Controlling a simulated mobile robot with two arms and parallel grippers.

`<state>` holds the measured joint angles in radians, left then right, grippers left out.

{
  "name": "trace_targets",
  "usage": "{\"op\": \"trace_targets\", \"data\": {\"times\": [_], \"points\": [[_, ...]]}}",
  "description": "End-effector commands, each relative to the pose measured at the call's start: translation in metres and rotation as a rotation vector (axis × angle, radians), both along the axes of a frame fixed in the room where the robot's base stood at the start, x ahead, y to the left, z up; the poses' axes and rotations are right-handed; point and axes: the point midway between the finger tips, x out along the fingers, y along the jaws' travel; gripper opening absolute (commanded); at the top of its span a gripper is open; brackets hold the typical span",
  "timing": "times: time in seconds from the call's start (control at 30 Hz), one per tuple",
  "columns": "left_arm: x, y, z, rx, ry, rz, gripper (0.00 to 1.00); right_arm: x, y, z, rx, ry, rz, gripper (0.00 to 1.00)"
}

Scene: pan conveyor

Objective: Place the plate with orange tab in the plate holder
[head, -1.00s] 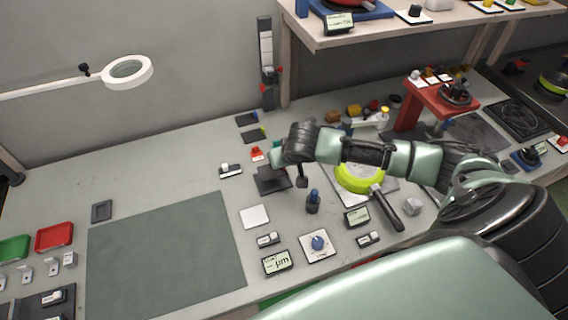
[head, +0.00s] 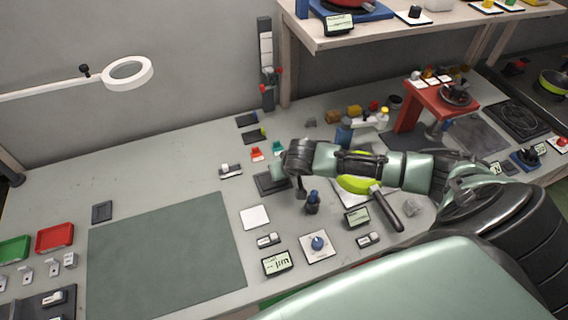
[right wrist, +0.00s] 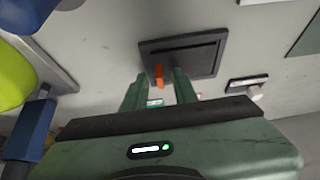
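A dark square plate holder (head: 268,184) lies on the bench in the head view, partly behind my right gripper (head: 281,171). In the right wrist view the holder's frame (right wrist: 221,52) surrounds a dark plate (right wrist: 185,60) with an orange tab (right wrist: 158,76). The plate appears to lie inside the frame; whether it is fully flat I cannot tell. The tab points toward my right gripper (right wrist: 158,82), between its two green fingers. The fingers stand apart with a gap on each side of the tab, so the gripper is open. My left gripper is not in view.
A white square (head: 255,217), a blue-knob dial (head: 317,243) and a dark blue-topped item (head: 313,203) are nearby. The green mat (head: 165,260) is clear.

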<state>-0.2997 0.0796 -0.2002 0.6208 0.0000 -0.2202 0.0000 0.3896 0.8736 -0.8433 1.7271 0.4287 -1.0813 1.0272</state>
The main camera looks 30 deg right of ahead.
Motion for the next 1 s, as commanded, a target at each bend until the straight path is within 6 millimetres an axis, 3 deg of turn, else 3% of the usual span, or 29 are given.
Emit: {"op": "trace_targets", "data": {"times": [0.27, 0.7, 1.0], "points": [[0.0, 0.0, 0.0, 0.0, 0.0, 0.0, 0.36, -0.005, 0.001, 0.012, 0.0, -0.001, 0.0, 0.28], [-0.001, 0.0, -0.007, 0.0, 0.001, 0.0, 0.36, -0.047, 0.011, 0.088, -0.001, -0.002, 0.002, 0.28], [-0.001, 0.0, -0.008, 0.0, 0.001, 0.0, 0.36, -0.058, 0.013, 0.107, 0.0, 0.0, -0.001, 0.28]]}}
